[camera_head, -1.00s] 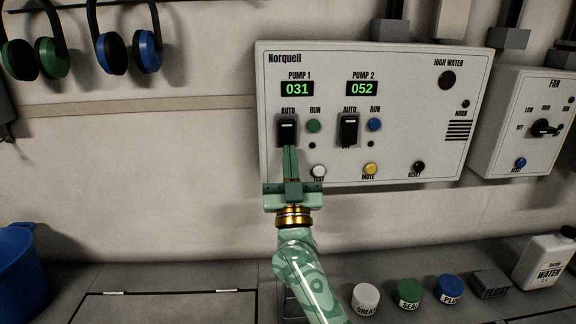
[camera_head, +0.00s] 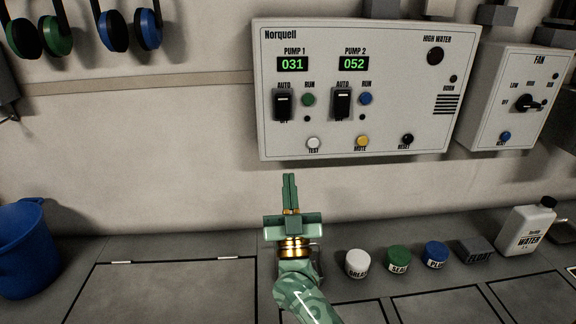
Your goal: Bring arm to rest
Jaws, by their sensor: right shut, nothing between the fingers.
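My right gripper (camera_head: 290,180) is shut with nothing in it. Its fingers point up, in front of the wall below the Norquell pump panel (camera_head: 380,148), and it stands apart from the panel. The panel's Pump 1 switch (camera_head: 283,104) and Pump 2 switch (camera_head: 342,102) show as black rockers. The displays read 031 and 052. My left gripper is not in view.
A grease tub (camera_head: 358,265), a green-lidded tub (camera_head: 398,259), a blue-lidded tub (camera_head: 435,255), a grey float block (camera_head: 474,251) and a white water jug (camera_head: 524,228) stand to the right. A blue bucket (camera_head: 25,250) stands at left. A fan box (camera_head: 510,100) is beside the panel.

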